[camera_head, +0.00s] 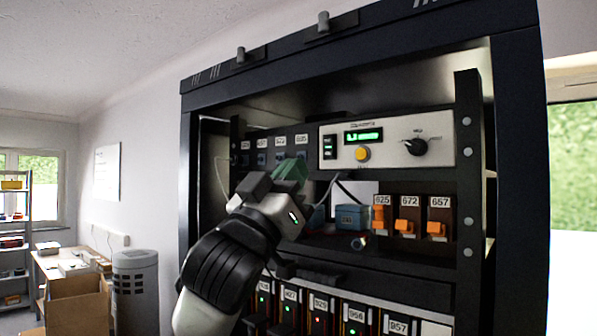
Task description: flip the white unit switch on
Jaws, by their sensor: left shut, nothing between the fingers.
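The white unit (388,152) is mounted high in the dark rack, with a lit green display, a yellow button and a black knob on its front. Its switch (329,147) is a small black piece with green marks at the left end of the panel. I cannot tell its position for sure. My left gripper (290,174) is shut and empty, below and to the left of the switch and apart from it. Its tip area looks greenish. My left arm hides part of the shelf behind. My right gripper is not in view.
The rack frame (517,180) stands close around the unit, with a post at its right. Orange switches (407,226) and a blue box (351,217) sit on the shelf below. Lit modules (320,315) line the bottom. A cardboard box (75,305) stands far left.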

